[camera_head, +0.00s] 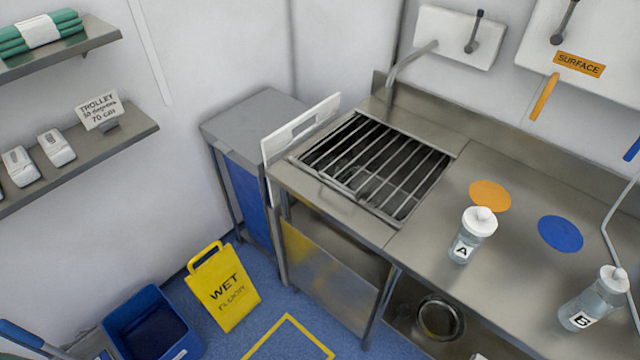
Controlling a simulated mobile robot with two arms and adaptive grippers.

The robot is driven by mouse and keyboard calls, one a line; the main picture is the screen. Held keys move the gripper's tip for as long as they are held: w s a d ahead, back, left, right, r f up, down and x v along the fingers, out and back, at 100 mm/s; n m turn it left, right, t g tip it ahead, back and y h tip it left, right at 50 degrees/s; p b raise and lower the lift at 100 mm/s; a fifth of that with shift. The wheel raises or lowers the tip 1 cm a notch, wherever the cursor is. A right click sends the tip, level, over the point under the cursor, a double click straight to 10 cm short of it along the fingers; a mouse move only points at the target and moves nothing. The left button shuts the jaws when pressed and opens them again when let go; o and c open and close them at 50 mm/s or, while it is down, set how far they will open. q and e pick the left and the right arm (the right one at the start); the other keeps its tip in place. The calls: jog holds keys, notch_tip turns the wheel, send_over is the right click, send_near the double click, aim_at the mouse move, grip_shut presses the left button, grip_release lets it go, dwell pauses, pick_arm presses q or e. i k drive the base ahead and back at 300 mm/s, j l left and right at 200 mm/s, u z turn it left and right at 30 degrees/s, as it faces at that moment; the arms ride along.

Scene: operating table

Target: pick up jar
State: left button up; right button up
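A clear jar with a white lid and a label reading "A" (472,236) stands upright on the steel counter (440,262), just in front of an orange disc (490,195). A second clear jar with a white lid and a label reading "B" (594,300) stands at the right, near the counter's front edge, in front of a blue disc (560,233). Neither of my grippers shows in the head view, and nothing touches either jar.
A sink covered by a metal grate (375,165) lies left of jar A, with a tap (410,62) above it. A yellow wet floor sign (222,286) and a blue bin (152,322) stand on the floor at lower left. Shelves (75,160) line the left wall.

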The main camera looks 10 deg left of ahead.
aim_at(603, 297)
jog(key=l+z, duration=0.15)
jog(key=z, duration=1.5)
